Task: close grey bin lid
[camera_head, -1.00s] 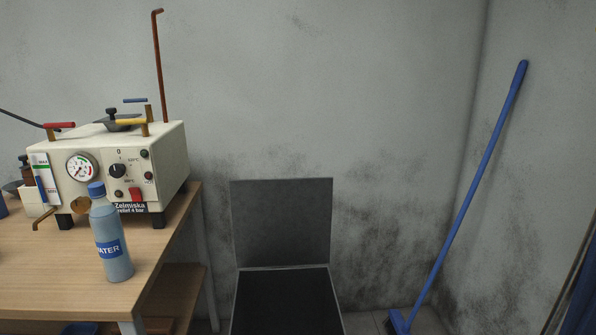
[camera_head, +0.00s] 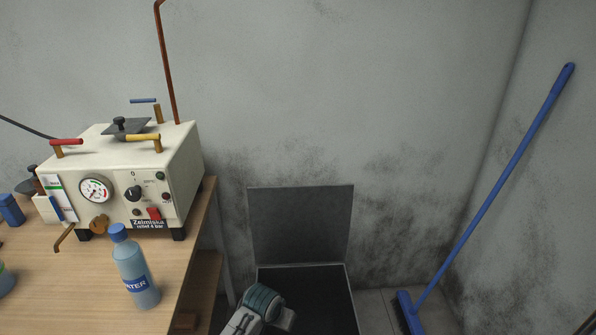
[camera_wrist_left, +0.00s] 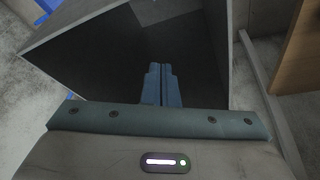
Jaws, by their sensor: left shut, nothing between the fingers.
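The grey bin (camera_head: 302,265) stands on the floor to the right of the table, with its dark opening facing up. Its grey lid (camera_head: 302,225) is open, standing upright at the back of the bin in front of the wall. My left arm (camera_head: 262,303) shows at the bottom of the head view, over the bin's front left part; its fingertips are not clear there. In the left wrist view my left gripper (camera_wrist_left: 162,85) is shut and empty, with its fingers in front of the dark bin interior (camera_wrist_left: 110,60). My right gripper is not in view.
A wooden table (camera_head: 90,285) on the left holds a white machine (camera_head: 130,185) and a water bottle (camera_head: 135,268) near its right edge. A blue broom (camera_head: 490,190) leans in the right corner. Floor is bare between bin and broom.

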